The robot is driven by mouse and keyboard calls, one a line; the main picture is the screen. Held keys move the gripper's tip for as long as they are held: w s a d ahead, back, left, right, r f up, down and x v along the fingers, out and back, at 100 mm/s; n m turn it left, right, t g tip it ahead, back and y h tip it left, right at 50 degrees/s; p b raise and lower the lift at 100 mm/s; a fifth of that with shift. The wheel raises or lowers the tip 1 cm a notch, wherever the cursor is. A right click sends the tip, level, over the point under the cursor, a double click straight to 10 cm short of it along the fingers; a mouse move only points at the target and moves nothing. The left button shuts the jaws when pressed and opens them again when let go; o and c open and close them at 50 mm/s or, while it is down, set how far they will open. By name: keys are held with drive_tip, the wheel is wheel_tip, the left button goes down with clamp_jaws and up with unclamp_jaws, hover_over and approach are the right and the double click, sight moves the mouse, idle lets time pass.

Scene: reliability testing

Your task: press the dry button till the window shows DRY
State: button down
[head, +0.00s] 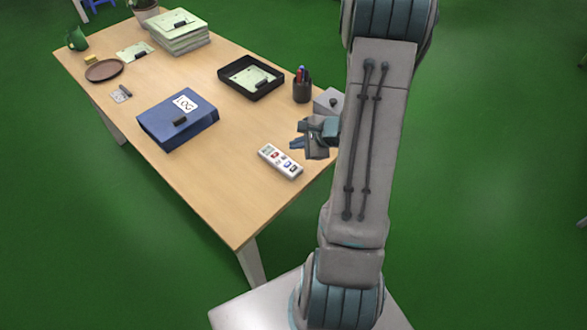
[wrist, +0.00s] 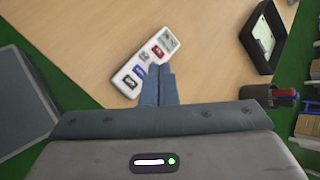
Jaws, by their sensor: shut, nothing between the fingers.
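A white remote (head: 281,161) lies on the wooden table near its right front edge. In the wrist view the remote (wrist: 133,75) shows a small grey window (wrist: 169,40) at its upper right end, with red, white and blue buttons below it. The window's text is too small to read, and I cannot tell which button is the dry one. My gripper (head: 308,150) is shut and empty, above the table just right of the remote. In the wrist view its fingertips (wrist: 160,68) overlap the remote's edge beside the buttons. I cannot tell whether they touch it.
A blue LOG binder (head: 180,126) lies left of the remote. A black tray (head: 275,91) with paper is farther back. A pen cup (head: 302,88) and a grey box (head: 328,101) stand near my arm. The table's (head: 215,200) front part is clear.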

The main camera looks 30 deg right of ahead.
drive_tip(key=b, duration=0.4)
hover_over(297, 171)
wheel_tip(297, 171, down, 7)
drive_tip(key=shift+w, duration=0.1)
drive_tip(key=shift+f+b, duration=0.35)
drive_tip(key=shift+b, duration=0.35)
drive_tip(key=shift+f, duration=0.15)
idle(1.1)
drive_tip(key=shift+f+b, duration=0.3)
drive_tip(key=shift+b, duration=0.45)
drive_tip(key=shift+f+b, duration=0.3)
drive_tip(key=shift+b, duration=0.2)
idle(0.6)
drive_tip(key=shift+r+p, duration=0.3)
drive_tip(key=shift+r, duration=0.45)
